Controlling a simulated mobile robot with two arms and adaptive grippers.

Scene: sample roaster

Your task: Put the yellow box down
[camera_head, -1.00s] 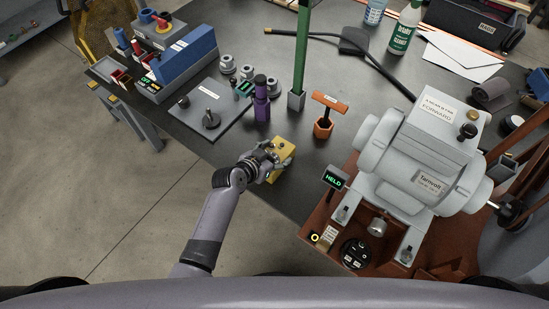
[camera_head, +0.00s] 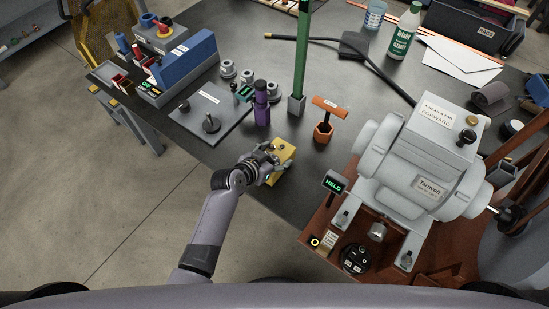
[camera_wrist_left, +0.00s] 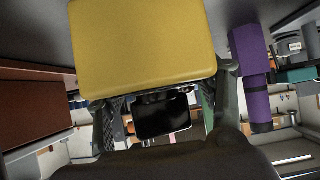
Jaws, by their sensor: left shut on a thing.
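The yellow box (camera_head: 283,152) is at the front edge of the dark table (camera_head: 250,187), in the head view. My left gripper (camera_head: 271,162) reaches in from the lower left and is shut on it. In the left wrist view the yellow box (camera_wrist_left: 142,45) fills the upper middle, between the two fingers (camera_wrist_left: 160,105). I cannot tell whether the box touches the table or hangs just above it. My right gripper is not in view.
A purple cylinder (camera_head: 261,103) stands behind the box. An orange T-handled tool (camera_head: 324,122) stands to its right, near a green post (camera_head: 301,60). The grey roaster (camera_head: 425,160) on its brown base takes up the right.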

